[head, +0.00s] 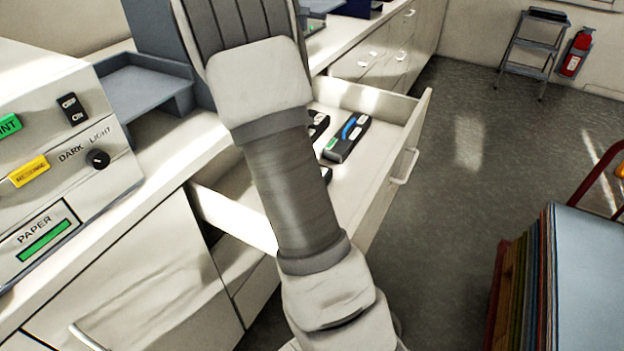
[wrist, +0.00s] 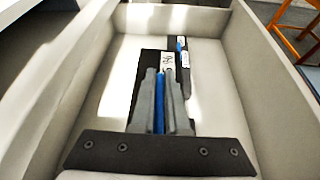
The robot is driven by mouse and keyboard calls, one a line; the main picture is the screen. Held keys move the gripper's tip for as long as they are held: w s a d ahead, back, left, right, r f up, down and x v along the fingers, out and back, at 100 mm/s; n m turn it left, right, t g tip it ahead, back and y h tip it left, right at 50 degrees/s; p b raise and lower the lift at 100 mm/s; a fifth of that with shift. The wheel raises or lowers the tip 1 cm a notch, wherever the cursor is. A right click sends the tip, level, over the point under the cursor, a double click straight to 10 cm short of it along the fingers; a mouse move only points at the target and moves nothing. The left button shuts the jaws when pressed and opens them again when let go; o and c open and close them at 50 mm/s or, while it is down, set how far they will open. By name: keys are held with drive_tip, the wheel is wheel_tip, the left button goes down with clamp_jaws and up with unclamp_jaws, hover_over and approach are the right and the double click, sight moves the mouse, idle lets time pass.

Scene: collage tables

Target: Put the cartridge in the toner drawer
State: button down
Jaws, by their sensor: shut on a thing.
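The toner drawer (wrist: 112,75) is pulled open; its white front (head: 398,170) also shows in the head view. In the wrist view my gripper (wrist: 161,78) is over the drawer, shut on a dark cartridge (wrist: 150,58) with a blue strip and a white label. The cartridge is inside the drawer walls; I cannot tell whether it touches the floor. Another dark cartridge (wrist: 183,56) with a blue strip lies just beyond it, to the right. The head view shows a black cartridge with a blue strip (head: 348,138) in the drawer. My arm hides the gripper there.
A copier (head: 60,150) with buttons stands on the counter at the left, beside a grey tray (head: 145,85). A cart with stacked boards (head: 585,270) is at the lower right. A step stool (head: 530,60) and a fire extinguisher (head: 574,55) are far back. The floor between is clear.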

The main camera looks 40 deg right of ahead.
sight(327, 117)
drive_tip(key=shift+h, duration=0.4)
drive_tip(key=d+b, duration=0.1)
drive_tip(key=d, duration=0.1)
drive_tip(key=s+d+b, duration=0.1)
drive_tip(key=d, duration=0.1)
drive_tip(key=d+f+b, duration=0.1)
drive_tip(key=d, duration=0.1)
drive_tip(key=shift+s+d+b, duration=0.2)
drive_tip(key=shift+d+b, duration=0.05)
drive_tip(key=shift+b, duration=0.1)
drive_tip(key=shift+w+d, duration=0.1)
drive_tip(key=shift+g, duration=0.4)
drive_tip(key=w+f, duration=0.7)
drive_tip(key=w+a+f+b, duration=0.1)
drive_tip(key=w+f, duration=0.3)
drive_tip(key=shift+w+a, duration=0.1)
drive_tip(key=shift+w, duration=0.05)
drive_tip(key=shift+r, duration=0.1)
drive_tip(key=c, duration=1.3)
unclamp_jaws()
drive_tip(key=shift+f, duration=0.2)
drive_tip(key=shift+c, duration=0.2)
drive_tip(key=o, duration=0.4)
